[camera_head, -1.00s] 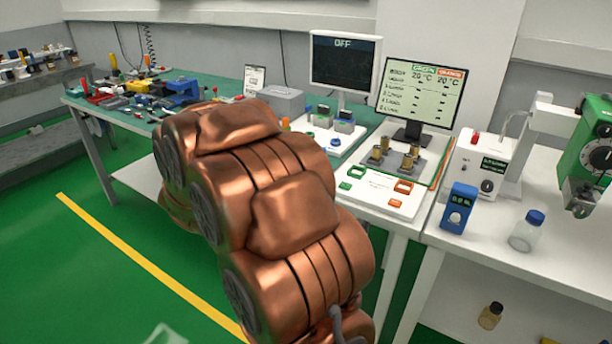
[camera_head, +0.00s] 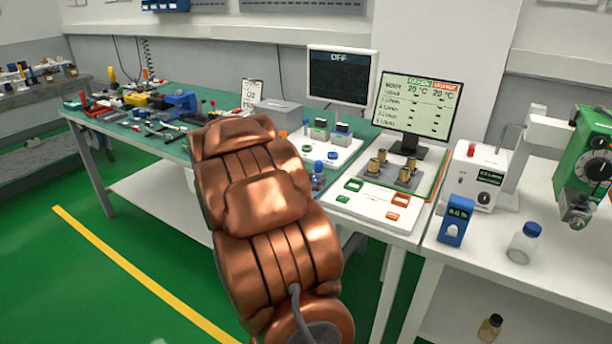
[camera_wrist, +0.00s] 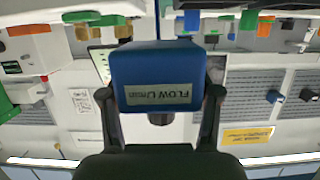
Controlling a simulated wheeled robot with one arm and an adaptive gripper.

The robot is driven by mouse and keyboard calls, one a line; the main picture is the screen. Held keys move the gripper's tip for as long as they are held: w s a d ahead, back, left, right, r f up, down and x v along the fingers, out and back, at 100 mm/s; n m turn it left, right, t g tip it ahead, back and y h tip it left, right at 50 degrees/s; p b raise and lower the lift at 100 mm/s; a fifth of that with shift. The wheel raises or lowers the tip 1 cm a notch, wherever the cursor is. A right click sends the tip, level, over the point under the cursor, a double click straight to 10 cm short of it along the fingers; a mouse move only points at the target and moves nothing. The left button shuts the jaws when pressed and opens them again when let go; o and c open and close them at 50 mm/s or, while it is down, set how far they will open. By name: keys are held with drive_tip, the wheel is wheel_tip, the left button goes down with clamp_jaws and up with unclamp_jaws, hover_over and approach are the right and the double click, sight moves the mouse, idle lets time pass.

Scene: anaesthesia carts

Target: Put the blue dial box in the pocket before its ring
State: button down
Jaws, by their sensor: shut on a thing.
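In the wrist view my gripper (camera_wrist: 162,118) is shut on a blue box (camera_wrist: 155,72) whose label reads "FLOW L/min", upside down. A small blue shape (camera_head: 318,168) beside my arm in the head view may be this box; my fingers are not clear there. Another blue box with a display and pale dial (camera_head: 455,221) stands on the right-hand white table. A white board (camera_head: 345,160) under the dark screen bears a blue ring (camera_head: 332,155) and a green ring (camera_head: 307,149), with small devices behind them. I cannot make out an empty pocket there.
A blue-capped bottle (camera_head: 523,243) and a green machine (camera_head: 590,160) stand right. Tools crowd the green bench at left.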

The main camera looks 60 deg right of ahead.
drive_tip(key=w+d, duration=0.2)
drive_tip(key=w+d+p, duration=0.1)
drive_tip(key=w+d, duration=0.1)
drive_tip(key=d, duration=0.1)
drive_tip(key=w+d+f, duration=0.1)
drive_tip(key=w+d, duration=0.1)
drive_tip(key=shift+w+d, duration=0.1)
drive_tip(key=shift+d, duration=0.25)
drive_tip(key=shift+f, duration=1.7)
drive_tip(key=shift+f, duration=0.1)
drive_tip(key=shift+c, duration=1.2)
unclamp_jaws()
drive_tip(key=shift+f, duration=0.1)
drive_tip(key=shift+r, duration=0.2)
drive_tip(key=v, duration=1.2)
